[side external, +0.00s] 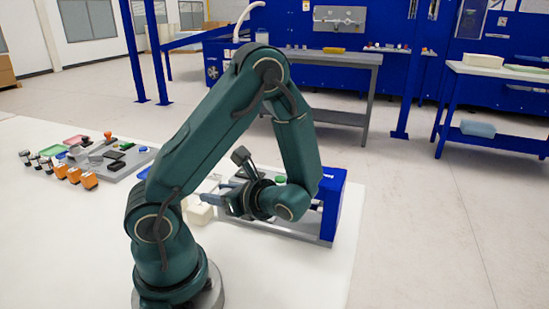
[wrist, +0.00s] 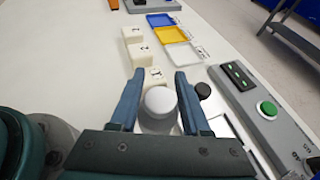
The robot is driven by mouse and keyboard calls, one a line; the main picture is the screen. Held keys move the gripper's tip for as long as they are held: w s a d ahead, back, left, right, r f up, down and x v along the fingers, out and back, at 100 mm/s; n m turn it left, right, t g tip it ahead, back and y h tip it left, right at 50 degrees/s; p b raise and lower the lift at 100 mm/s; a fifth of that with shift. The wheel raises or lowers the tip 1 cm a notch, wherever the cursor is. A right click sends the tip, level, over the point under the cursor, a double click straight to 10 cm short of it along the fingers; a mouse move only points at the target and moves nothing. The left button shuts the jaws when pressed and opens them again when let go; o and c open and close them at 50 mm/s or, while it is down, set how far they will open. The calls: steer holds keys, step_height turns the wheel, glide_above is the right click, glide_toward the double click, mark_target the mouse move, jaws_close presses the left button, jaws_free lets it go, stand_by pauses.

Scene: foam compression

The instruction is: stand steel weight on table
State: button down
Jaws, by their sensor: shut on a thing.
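The steel weight (wrist: 159,101), a light grey cylinder with a rounded top, sits between the two blue fingers of my gripper (wrist: 158,84) in the wrist view. The fingers are shut on it from both sides. Its lower part is hidden, so I cannot tell whether it touches the surface below. In the side view my gripper (side external: 234,203) is low over the white table (side external: 300,278), beside a pale block (side external: 199,212). The weight cannot be made out there.
Numbered foam blocks (wrist: 139,54) stand in a row ahead. Blue, yellow and white trays (wrist: 170,36) lie beyond. A grey panel with a green button (wrist: 268,109) is close on the right, beside a black knob (wrist: 202,90). A blue-framed machine (side external: 331,205) stands behind my gripper.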

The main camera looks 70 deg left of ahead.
steer(key=shift+f, duration=3.35)
steer(key=c, duration=0.7)
jaws_free()
steer(key=shift+f, duration=0.15)
steer(key=shift+o, duration=0.2)
steer(key=shift+r, duration=0.2)
